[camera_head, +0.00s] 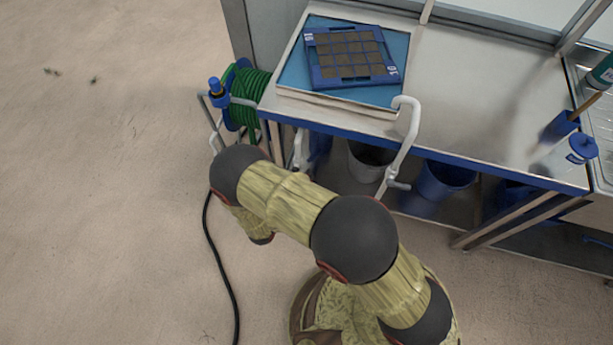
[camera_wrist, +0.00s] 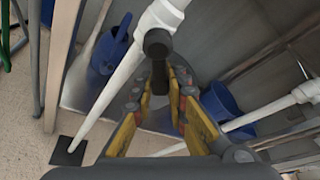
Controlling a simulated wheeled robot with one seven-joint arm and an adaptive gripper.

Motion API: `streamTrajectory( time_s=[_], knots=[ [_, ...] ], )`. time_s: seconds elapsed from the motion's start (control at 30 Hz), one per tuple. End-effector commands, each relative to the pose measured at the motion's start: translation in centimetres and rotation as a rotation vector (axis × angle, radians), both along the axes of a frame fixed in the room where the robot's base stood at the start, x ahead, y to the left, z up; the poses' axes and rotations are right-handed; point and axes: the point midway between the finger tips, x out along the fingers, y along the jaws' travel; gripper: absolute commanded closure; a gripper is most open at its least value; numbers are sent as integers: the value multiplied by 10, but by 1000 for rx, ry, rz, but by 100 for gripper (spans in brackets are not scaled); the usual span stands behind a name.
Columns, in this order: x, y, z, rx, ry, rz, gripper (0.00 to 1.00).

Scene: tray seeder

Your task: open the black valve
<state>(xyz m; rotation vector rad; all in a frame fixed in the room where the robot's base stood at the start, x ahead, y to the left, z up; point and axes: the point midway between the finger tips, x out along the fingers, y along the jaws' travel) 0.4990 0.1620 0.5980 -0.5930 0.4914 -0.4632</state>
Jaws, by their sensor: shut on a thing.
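The black valve (camera_wrist: 157,44) sits on a white pipe (camera_wrist: 121,78) in the wrist view, with its dark rounded end on the pipe and its lever pointing back between my fingers. My gripper (camera_wrist: 161,88) is shut on this lever, with a yellow-padded finger on either side. The fingertips are close to the pipe. In the head view my arm covers the gripper, and I cannot make out the valve there.
The metal table (camera_head: 465,85) carries a blue seed tray (camera_head: 308,62). A green hose reel (camera_head: 250,88) stands left of it. A white bent pipe (camera_head: 409,135) rises at its front edge. Blue buckets (camera_wrist: 220,101) stand beneath. The floor at left is mostly clear.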

Motion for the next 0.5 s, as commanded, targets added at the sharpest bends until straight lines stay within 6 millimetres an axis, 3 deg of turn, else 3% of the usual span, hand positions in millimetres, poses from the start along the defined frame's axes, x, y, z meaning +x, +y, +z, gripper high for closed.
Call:
streamTrajectory(
  time_s=[0.5],
  knots=[
    [2, 6, -6, 146, -52, 0, 100]
  ],
)
